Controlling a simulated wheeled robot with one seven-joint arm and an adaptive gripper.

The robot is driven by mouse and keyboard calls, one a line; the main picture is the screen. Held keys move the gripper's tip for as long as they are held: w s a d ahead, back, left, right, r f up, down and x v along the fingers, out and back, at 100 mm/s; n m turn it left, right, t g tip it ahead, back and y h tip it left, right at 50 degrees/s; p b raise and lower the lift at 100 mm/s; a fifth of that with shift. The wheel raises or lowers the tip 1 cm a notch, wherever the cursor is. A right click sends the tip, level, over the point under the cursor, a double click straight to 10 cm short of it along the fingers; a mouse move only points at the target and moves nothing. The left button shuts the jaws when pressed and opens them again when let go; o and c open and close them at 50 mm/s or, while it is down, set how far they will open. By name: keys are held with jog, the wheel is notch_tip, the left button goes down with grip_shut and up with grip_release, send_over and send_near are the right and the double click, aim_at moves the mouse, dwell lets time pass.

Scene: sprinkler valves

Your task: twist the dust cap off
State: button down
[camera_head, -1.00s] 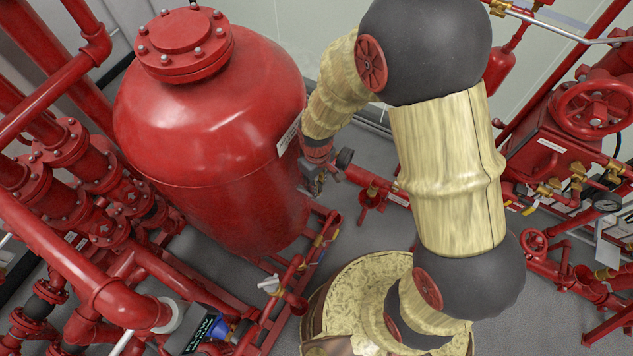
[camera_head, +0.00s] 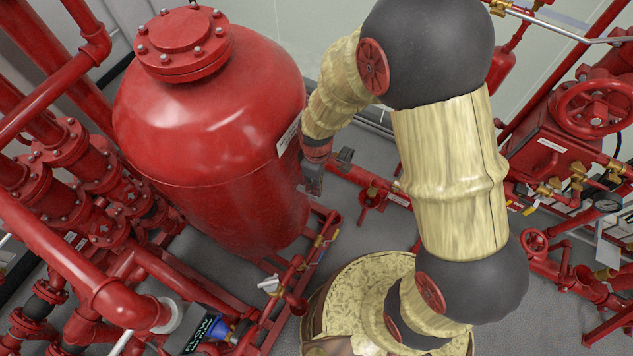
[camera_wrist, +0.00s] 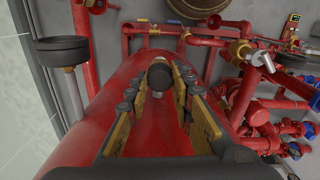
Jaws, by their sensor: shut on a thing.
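The dust cap (camera_wrist: 159,74) shows in the wrist view as a small dark round piece at the far end of my gripper's fingers. My gripper (camera_wrist: 160,84) has one finger on each side of it and is shut on it. What lies behind the cap is hidden. In the head view my gripper (camera_head: 313,184) is small and dark, low beside the right side of the big red tank, and the cap cannot be made out there.
The red tank (camera_head: 205,140) stands close to my gripper. Red pipes with brass fittings (camera_wrist: 240,50) and blue handwheels (camera_wrist: 298,130) crowd the right in the wrist view. A black disc on a post (camera_wrist: 62,50) stands at the left. Grey floor (camera_head: 240,290) shows between the pipes.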

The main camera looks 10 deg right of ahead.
jog(key=shift+n, duration=0.5)
jog(key=shift+n, duration=1.2)
jog(key=shift+n, duration=1.3)
jog(key=shift+n, duration=1.3)
